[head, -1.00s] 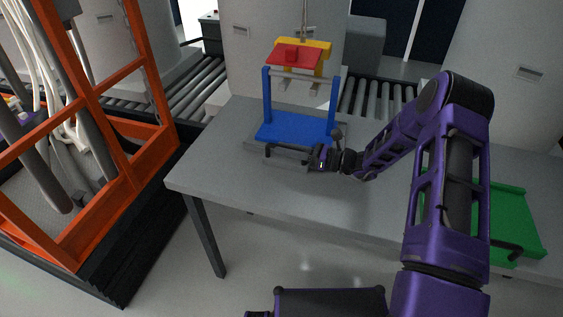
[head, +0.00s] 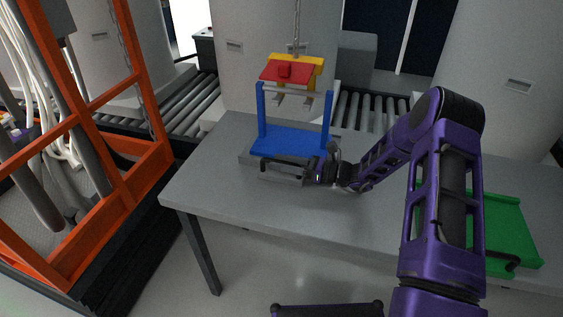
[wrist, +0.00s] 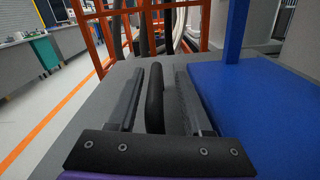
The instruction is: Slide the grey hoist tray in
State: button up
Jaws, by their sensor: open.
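The hoist stand has a blue base (head: 290,142) with two blue posts, and stands on the grey table. The grey hoist tray (head: 246,158) shows as a thin grey slab at the lower edge of the blue base; most of it is hidden. A dark bar handle (head: 275,163) runs along its front side. My gripper (head: 304,171) is at the right part of this handle. In the wrist view, the handle (wrist: 155,97) stands between the two fingers of my open gripper (wrist: 153,100), with small gaps visible on both sides.
A red and yellow block (head: 290,70) hangs from a chain above the blue base. A green tray (head: 495,228) lies at the table's right. An orange frame (head: 100,190) stands left of the grey table (head: 215,185). A roller conveyor (head: 195,105) runs behind.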

jog(key=v, duration=1.7)
jog(key=shift+d+p, duration=0.15)
jog(key=shift+p, duration=0.15)
